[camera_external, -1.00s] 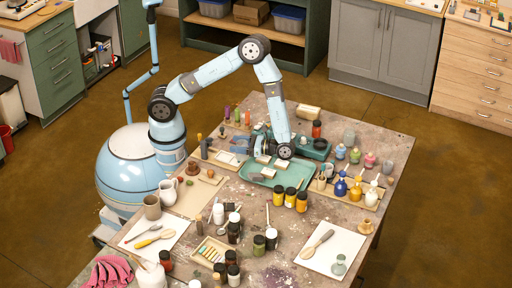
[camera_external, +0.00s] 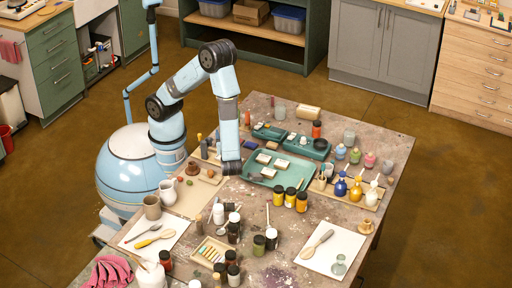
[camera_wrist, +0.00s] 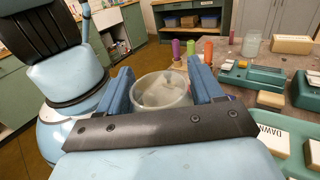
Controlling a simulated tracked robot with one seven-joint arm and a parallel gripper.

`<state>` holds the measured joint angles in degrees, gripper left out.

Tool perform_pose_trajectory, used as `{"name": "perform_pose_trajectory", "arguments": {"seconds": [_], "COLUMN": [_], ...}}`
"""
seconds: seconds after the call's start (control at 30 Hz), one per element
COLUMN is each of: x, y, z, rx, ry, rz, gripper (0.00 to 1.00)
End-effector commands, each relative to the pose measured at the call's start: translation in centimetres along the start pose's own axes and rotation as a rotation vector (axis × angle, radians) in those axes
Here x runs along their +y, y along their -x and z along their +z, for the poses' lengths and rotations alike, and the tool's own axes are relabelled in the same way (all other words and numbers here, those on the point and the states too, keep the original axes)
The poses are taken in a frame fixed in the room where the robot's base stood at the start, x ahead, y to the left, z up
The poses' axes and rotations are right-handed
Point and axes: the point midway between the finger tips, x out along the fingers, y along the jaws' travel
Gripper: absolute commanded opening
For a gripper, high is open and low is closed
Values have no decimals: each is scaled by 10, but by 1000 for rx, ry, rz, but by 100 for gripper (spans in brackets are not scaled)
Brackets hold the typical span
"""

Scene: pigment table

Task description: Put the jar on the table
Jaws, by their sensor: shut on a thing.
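A translucent, pale jar (camera_wrist: 161,92) with a round open rim sits between the fingers of my gripper (camera_wrist: 160,86) in the wrist view. My gripper is shut on it, one blue finger on each side. In the external view my gripper (camera_external: 231,172) hangs over the left side of the paint-stained table (camera_external: 292,222), by the left end of the green tray. The jar cannot be made out there, and I cannot tell its gap to the tabletop.
The green tray (camera_external: 258,182) holds several pale blocks. Yellow and dark paint jars (camera_external: 290,197) stand in front of it. A white pitcher (camera_external: 168,191) and a brown cup (camera_external: 152,207) stand to the left. Another clear jar (camera_external: 349,137) stands at the back right.

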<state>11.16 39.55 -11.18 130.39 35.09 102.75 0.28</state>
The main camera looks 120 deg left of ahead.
Motion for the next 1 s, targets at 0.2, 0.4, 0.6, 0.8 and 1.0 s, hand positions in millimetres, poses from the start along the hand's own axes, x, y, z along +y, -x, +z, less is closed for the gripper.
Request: {"name": "perform_pose_trajectory", "arguments": {"seconds": [0.2,0.4,0.6,0.8,1.0], "x": [1,2,6,14,22], "y": [11,27,49,71,87], "z": [17,34,51,65,74], "rx": [0,1,1,0,-1], "ry": [2,3,2,1,1], "rz": [-282,-537,-793,-999,-1133], "gripper": [33,33,33,33,33]}}
